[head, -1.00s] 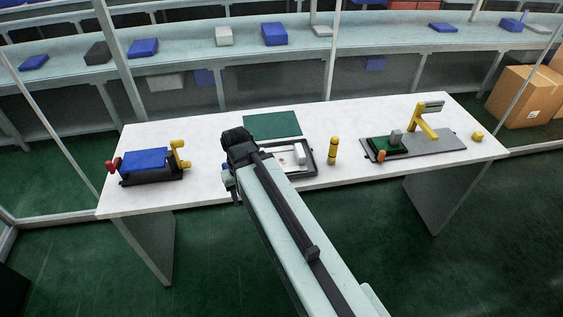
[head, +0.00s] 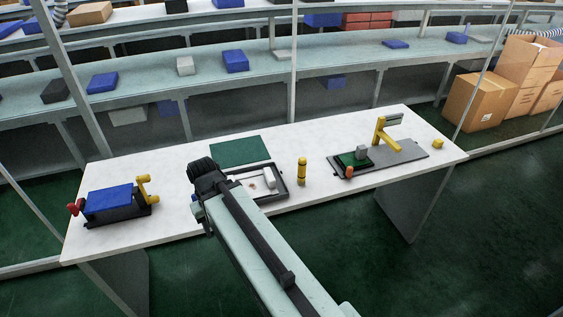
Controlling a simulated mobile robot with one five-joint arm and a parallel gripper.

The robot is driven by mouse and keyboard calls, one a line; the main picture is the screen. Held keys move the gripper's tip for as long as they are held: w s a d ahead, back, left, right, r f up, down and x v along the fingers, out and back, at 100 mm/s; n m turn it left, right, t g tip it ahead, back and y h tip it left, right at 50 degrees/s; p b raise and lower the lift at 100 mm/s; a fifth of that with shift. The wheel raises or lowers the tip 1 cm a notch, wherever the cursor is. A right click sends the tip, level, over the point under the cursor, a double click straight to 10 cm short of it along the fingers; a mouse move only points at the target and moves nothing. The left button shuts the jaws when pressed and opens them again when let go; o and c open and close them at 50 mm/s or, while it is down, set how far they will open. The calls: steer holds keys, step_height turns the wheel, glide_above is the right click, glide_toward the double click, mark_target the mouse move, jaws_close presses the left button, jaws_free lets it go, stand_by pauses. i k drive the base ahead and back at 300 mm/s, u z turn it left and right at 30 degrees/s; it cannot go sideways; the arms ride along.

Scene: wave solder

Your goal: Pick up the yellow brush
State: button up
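The yellow brush (head: 302,170) looks like a short upright yellow cylinder with a dark band and a tan lower end. It stands on the white table (head: 229,222), right of the black-rimmed tray (head: 284,189). My gripper (head: 202,180) is at the far end of my arm, over the table and left of the tray, well to the left of the brush and apart from it. My arm hides part of the tray's left side. The fingers are dark and small, and I cannot make out whether they are open or shut.
A fixture with a blue top (head: 109,199) stands at the left. A green mat (head: 239,151) lies behind the tray. At the right are a grey plate (head: 405,155) with a green board (head: 352,159), a yellow stand (head: 380,132) and a yellow block (head: 437,143).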

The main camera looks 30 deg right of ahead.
mark_target(301, 162)
steer(key=u, duration=1.7)
steer(key=k, duration=0.7)
steer(key=z, duration=1.05)
steer(key=i, duration=1)
steer(key=u, duration=0.05)
